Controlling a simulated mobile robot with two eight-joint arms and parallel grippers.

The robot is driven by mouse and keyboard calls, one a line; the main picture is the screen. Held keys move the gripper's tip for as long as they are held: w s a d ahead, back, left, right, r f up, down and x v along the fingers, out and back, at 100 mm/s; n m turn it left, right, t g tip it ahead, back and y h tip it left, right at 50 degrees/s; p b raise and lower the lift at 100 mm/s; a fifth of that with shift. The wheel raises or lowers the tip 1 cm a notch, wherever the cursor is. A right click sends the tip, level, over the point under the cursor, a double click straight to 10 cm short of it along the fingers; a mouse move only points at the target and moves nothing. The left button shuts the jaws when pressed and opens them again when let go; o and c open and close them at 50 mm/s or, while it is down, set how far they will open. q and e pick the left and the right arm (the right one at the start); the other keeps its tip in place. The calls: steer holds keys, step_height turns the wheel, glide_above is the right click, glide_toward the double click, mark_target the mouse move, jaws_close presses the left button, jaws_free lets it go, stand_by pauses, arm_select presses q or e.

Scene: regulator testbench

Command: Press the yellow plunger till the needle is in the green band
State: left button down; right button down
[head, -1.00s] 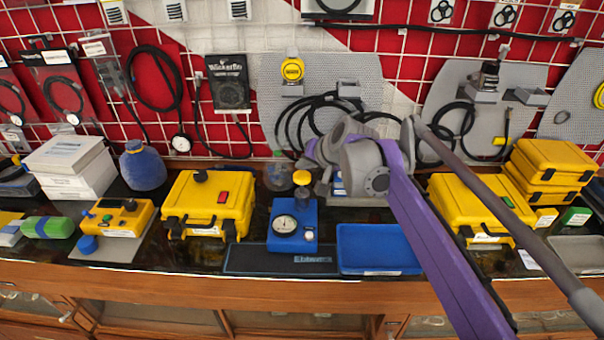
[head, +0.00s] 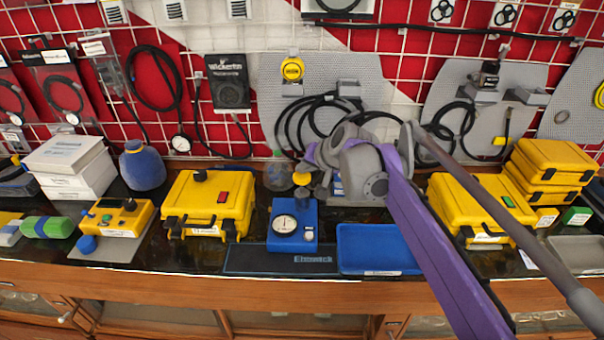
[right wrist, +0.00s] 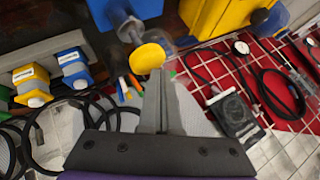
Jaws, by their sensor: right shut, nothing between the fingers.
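The blue regulator box (head: 307,231) stands on the bench with a round white-faced gauge (head: 285,224) on its front. The gauge's needle and green band are too small to read. The yellow plunger (head: 302,178) is a round cap above the box; it also shows in the right wrist view (right wrist: 147,58). My right gripper (head: 312,172) is shut and empty, just right of the plunger. In the right wrist view its fingertips (right wrist: 164,72) are close beside the yellow cap; I cannot tell whether they touch it. My left gripper is not in view.
A blue tray (head: 378,268) lies right of the box and a dark mat (head: 262,262) lies in front. Yellow cases stand left (head: 207,201) and right (head: 470,205). A clear bottle (head: 277,176) is close behind left. Cables hang on the grid wall behind.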

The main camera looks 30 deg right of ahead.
mark_target(304, 176)
steer(key=shift+f+b, duration=0.55)
steer(key=shift+f, duration=0.75)
stand_by(0.8)
stand_by(0.3)
steer(key=shift+r+p, duration=1.7)
steer(key=shift+r, duration=0.3)
steer(key=shift+r+p, duration=0.45)
steer(key=shift+r, duration=0.15)
step_height(304, 176, up, 4)
steer(key=p, duration=0.2)
steer(key=shift+w+p, duration=0.1)
steer(key=shift+p, duration=0.3)
steer(key=shift+f, duration=0.15)
